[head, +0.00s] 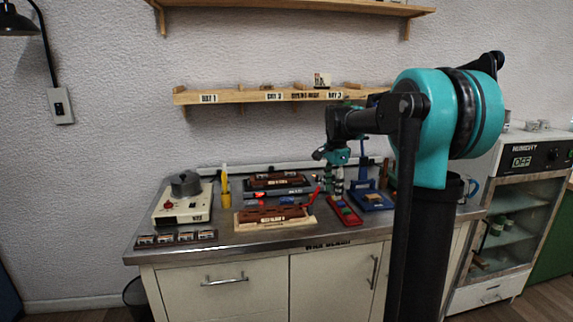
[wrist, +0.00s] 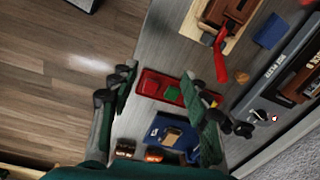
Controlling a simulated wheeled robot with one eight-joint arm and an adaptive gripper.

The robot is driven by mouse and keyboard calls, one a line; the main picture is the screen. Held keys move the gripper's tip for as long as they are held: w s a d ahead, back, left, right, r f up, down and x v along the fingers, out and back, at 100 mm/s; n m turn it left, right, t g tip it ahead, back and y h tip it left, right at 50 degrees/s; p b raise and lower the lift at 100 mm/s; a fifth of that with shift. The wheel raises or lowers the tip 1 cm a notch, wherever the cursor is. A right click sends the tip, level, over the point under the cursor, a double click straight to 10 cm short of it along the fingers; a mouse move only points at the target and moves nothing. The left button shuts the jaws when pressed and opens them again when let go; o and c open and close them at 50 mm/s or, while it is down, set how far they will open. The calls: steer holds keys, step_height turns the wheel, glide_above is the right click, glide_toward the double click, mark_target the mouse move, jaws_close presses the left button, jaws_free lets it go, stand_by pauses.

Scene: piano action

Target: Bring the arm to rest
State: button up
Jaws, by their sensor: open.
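My teal and black arm stands at the right of the head view and reaches left over the bench. My gripper (wrist: 160,90) is open and empty in the wrist view, its two fingers spread wide apart. In that view a red tray (wrist: 160,87) and a blue stand (wrist: 165,134) lie beyond and between the fingers. In the head view the gripper (head: 334,178) hangs over the right part of the bench (head: 225,228), and its fingertips are too small to make out clearly.
A labelled shelf (head: 240,97) hangs above. A glass-fronted humidity cabinet (head: 515,210) stands at right.

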steer(key=s+d+f+n+t, duration=0.1)
steer(key=s+f+n, duration=0.6)
steer(key=s+f, duration=0.3)
steer(key=s+d+f+n+t, duration=0.2)
steer(key=s+f+n, duration=0.4)
steer(key=s+f, duration=0.5)
steer(key=s, duration=0.7)
steer(key=shift+s+d+f+n+t, duration=0.15)
steer(key=shift+s+n+t, duration=0.15)
steer(key=shift+s+n, duration=0.1)
